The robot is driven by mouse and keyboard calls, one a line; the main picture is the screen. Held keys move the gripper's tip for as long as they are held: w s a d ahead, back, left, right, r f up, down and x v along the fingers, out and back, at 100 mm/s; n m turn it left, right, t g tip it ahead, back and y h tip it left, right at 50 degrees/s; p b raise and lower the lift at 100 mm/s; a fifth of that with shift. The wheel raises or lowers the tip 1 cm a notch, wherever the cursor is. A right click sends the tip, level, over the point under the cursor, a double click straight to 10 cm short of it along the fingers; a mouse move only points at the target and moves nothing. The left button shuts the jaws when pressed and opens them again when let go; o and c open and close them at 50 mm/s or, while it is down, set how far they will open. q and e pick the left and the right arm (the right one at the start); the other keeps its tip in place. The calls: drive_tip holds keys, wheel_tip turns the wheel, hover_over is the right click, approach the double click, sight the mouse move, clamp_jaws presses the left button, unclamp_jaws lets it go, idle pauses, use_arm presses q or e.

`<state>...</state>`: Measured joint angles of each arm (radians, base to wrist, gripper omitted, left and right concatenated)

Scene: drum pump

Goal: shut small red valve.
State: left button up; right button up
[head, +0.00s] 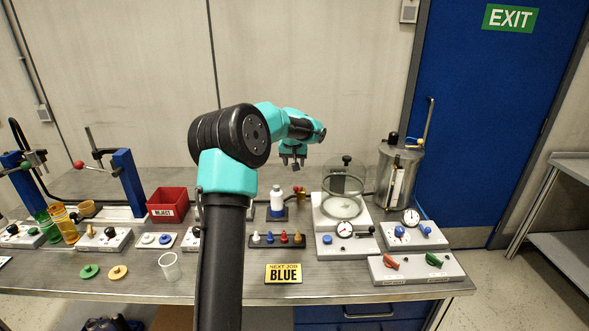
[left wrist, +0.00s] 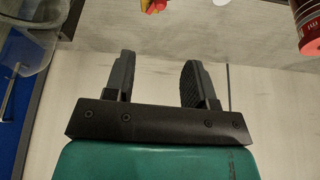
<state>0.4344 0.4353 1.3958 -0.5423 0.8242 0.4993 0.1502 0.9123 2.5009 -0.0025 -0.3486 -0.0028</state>
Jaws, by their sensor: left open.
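My left gripper (head: 293,162) hangs open and empty above the back of the bench. In the left wrist view its two dark fingers (left wrist: 158,82) stand apart with nothing between them. A small brass fitting with a red handle (head: 298,190) sits on the bench below and slightly right of the gripper, behind the white bottle. Red and yellow parts (left wrist: 152,5) show at the top edge of the left wrist view, apart from the fingers. My right gripper is not in view.
A white-and-blue bottle (head: 277,203) stands in front of the brass fitting. A glass bell jar (head: 343,180) and a metal drum (head: 398,175) stand to the right. A red reject bin (head: 167,203) is to the left. A row of coloured pegs (head: 276,240) sits in front.

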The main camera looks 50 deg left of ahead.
sight(295, 187)
use_arm(q)
drive_tip(key=shift+s+d+r, duration=0.1)
drive_tip(key=shift+r, duration=0.25)
drive_tip(key=a+m, duration=0.1)
drive_tip(key=m, duration=0.1)
drive_tip(key=s+a+m+h, duration=0.1)
drive_tip(key=m, duration=0.1)
drive_tip(key=shift+s+a+m+t, duration=0.2)
drive_tip(key=shift+a+m+t, duration=0.1)
drive_tip(key=shift+a+t, duration=0.1)
drive_tip(key=shift+f, duration=0.1)
drive_tip(key=x, duration=1.7)
drive_tip(key=shift+w+d+f, duration=0.1)
drive_tip(key=shift+d, duration=0.2)
